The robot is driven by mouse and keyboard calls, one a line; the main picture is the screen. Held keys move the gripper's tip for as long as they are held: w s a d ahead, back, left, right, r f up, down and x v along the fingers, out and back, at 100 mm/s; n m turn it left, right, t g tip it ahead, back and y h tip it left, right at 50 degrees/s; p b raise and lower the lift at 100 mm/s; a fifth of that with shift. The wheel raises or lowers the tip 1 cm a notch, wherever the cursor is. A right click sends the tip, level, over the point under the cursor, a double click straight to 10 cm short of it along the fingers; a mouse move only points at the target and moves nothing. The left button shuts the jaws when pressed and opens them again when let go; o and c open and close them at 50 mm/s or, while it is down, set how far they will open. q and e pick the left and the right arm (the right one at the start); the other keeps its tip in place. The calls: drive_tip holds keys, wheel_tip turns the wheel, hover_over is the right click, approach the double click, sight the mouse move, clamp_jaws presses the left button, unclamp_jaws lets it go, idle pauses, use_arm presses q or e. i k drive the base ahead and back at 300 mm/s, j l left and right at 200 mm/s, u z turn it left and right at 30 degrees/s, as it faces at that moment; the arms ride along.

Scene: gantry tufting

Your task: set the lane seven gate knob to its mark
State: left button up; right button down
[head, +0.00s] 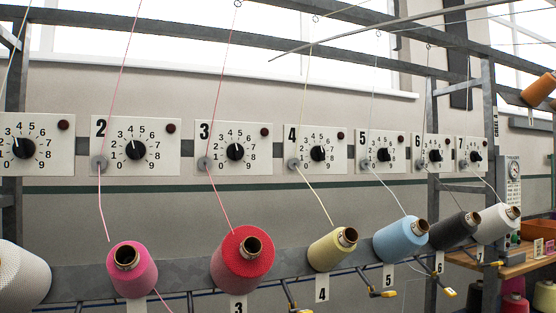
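The lane seven gate knob (475,156) is a small black dial on the white plate (462,142) marked 7, at the right end of the row. It has a numbered scale around it. The plate is seen at an angle, and its pointer reading and any set mark are too small to tell. A thread runs past this plate down to the white cone (492,224) below it. Neither my left nor my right gripper shows in the head view, so nothing is seen touching the knob.
Similar numbered plates run left along the wall, such as plate 6 (422,146) close beside. Yarn cones stand below on a grey rail (190,274). At plate 2 a pink thread (102,205) hangs with a loose end. A wooden shelf (520,263) and a panel (513,185) stand right.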

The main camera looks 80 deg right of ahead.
sight(475, 156)
drive_tip(key=z, duration=3.8)
drive_tip(key=i+l, duration=0.25)
drive_tip(key=l, duration=0.15)
